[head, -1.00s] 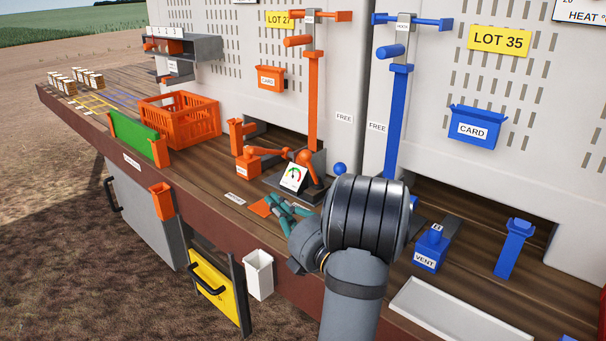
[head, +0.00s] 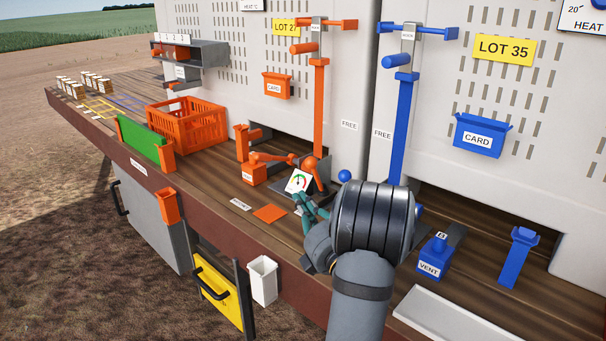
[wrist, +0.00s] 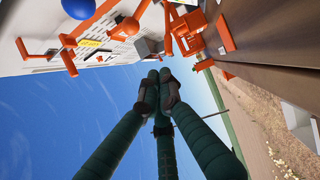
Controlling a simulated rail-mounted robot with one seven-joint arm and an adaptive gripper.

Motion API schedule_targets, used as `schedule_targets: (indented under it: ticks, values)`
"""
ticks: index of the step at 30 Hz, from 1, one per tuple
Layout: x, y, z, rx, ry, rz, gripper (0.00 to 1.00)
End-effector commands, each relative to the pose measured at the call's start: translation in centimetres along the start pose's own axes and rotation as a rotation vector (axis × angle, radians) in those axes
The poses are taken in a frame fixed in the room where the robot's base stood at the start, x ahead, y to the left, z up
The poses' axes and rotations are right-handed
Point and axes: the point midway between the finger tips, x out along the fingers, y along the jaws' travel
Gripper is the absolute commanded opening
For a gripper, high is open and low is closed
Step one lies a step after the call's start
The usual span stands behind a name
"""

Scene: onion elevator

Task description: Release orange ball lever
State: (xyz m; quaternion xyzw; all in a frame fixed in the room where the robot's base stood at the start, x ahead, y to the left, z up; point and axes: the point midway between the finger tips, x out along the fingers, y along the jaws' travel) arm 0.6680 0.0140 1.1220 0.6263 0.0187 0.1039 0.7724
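The orange ball lever (head: 311,165) stands on the bench just behind a white dial gauge (head: 299,181), below the orange upright of the LOT 27 panel. The ball is apart from the fingers. My wrist hides the bench to the right.
A blue ball (head: 344,176) stands right of the orange one. An orange vent block (head: 254,174) and an orange crate (head: 187,124) are to the left. An orange patch (head: 270,213) lies on the bench. A blue vent block (head: 433,262) is on the right.

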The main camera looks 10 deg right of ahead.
Motion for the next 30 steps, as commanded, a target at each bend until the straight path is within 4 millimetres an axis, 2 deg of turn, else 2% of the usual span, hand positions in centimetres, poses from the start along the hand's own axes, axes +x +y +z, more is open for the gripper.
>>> schedule_targets:
  ticks: [9,12,15,19,30]
  values:
    - [6.7,0.4,-0.1,-0.001,0.003,0.001,0.0]
    - [8.3,0.3,0.3,0.0,0.0,-0.001,0.0]
    - [8.4,0.2,2.1,0.0,-0.004,-0.001,0.0]
    - [8.7,0.1,3.2,0.0,-0.001,-0.001,0.0]
    - [8.9,0.0,3.9,0.0,0.001,-0.001,0.0]
